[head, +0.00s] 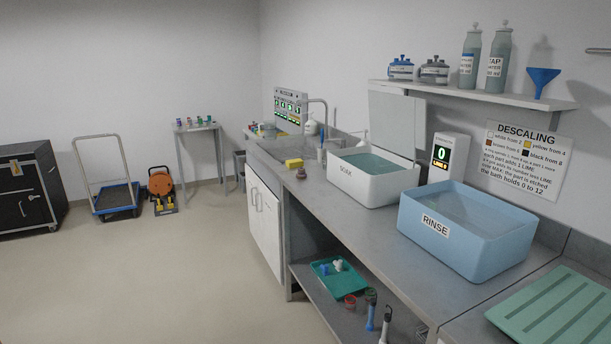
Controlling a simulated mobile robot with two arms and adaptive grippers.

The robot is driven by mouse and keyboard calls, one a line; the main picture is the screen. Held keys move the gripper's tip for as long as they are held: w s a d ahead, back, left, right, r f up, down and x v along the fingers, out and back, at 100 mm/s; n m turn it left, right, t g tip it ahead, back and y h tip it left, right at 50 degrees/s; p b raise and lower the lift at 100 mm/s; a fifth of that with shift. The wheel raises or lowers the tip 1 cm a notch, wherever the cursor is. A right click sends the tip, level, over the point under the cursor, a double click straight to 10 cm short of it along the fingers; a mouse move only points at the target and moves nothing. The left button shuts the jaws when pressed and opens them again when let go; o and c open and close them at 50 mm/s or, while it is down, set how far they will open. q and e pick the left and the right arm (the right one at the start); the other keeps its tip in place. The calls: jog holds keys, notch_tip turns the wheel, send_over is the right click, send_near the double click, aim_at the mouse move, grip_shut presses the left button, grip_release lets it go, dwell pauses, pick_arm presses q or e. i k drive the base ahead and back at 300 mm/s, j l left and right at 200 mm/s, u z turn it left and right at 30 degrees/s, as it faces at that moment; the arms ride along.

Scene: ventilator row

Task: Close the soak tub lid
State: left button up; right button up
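The white soak tub (370,183) stands on the steel counter, with a "SOAK" label on its front and greenish liquid inside. Its grey-white lid (397,122) stands up, open, at the tub's back edge, leaning close to the wall. Neither of my grippers shows in the head view.
The blue rinse tub (465,232) stands right of the soak tub, and a white display box (448,155) reading 0 stands behind. A shelf (480,94) with bottles and a funnel hangs above. A yellow sponge (294,163) lies left.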

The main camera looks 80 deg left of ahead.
aim_at(398, 123)
jog(key=u, duration=2)
jog(key=i, duration=0.15)
jog(key=j+u, duration=0.05)
jog(key=j, duration=0.05)
